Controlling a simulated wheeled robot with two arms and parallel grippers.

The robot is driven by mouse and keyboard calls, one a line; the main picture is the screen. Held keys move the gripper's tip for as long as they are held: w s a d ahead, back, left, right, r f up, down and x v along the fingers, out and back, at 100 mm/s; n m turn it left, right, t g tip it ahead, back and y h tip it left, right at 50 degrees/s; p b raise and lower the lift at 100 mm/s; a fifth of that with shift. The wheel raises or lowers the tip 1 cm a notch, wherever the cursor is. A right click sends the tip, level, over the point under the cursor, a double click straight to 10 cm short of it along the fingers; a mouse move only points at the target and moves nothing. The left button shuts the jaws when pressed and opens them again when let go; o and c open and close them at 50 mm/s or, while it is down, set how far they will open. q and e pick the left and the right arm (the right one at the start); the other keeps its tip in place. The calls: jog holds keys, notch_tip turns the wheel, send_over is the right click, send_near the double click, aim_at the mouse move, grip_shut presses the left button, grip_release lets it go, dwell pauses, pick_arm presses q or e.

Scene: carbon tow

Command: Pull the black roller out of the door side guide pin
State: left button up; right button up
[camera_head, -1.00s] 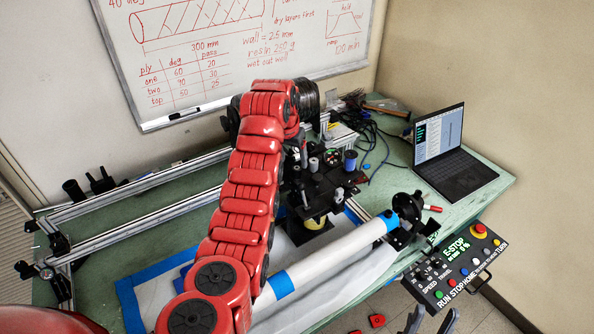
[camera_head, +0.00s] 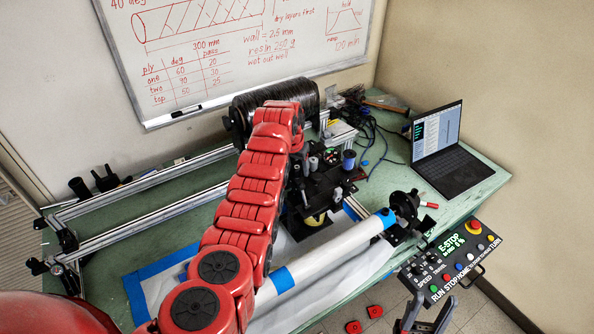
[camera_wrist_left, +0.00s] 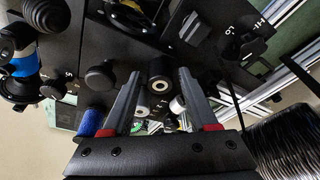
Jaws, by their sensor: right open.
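A black roller (camera_wrist_left: 159,73) with a pale centre shows in the left wrist view, end-on, on the dark guide plate. My left gripper (camera_wrist_left: 160,78) is open, with one grey finger on each side of the roller and a visible gap at both sides. I cannot tell how deep the fingers reach along it. In the head view the dark guide unit (camera_head: 322,185) stands on the bench, and my red left arm hides most of my left gripper and the roller. My right gripper (camera_head: 428,318) is open and empty at the bottom right edge, below the control box.
A white tube (camera_head: 335,248) with blue tape lies in front of the guide unit. A black carbon spool (camera_head: 310,95) stands behind my left arm. A laptop (camera_head: 445,150) is at the right. The control box (camera_head: 452,265) hangs at the bench's front edge.

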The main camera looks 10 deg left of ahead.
pick_arm(q)
grip_shut()
